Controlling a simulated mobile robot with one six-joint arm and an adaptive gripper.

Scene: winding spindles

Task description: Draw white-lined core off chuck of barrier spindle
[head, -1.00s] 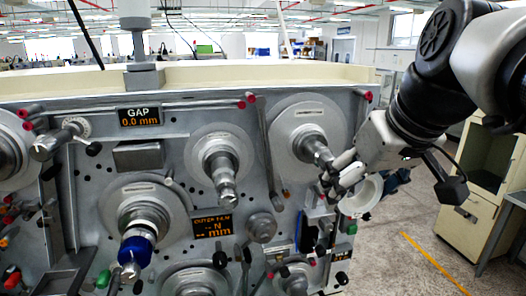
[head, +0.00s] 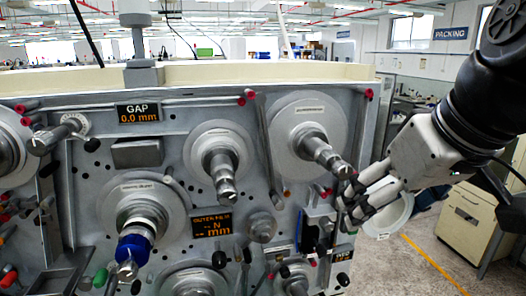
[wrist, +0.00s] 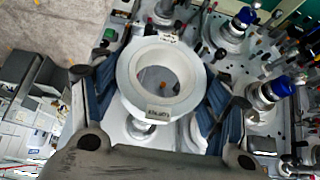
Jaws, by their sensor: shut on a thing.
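A white ring-shaped core (head: 392,212) is in my gripper (head: 354,204), to the right of the machine front in the head view. In the wrist view the core (wrist: 124,84) sits between two blue finger pads, with a small label on its rim. No shaft shows through its bore. The nearest chuck (head: 328,158) is the bare grey shaft on the upper right spindle, left of the core and apart from it. The spindle's name is too small to read. My fingers partly hide the core in the head view.
Other spindles stick out of the panel, one in the upper middle (head: 220,172) and one with a blue collar (head: 134,250). A beige cabinet (head: 466,222) stands on the right. Open floor lies between cabinet and machine.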

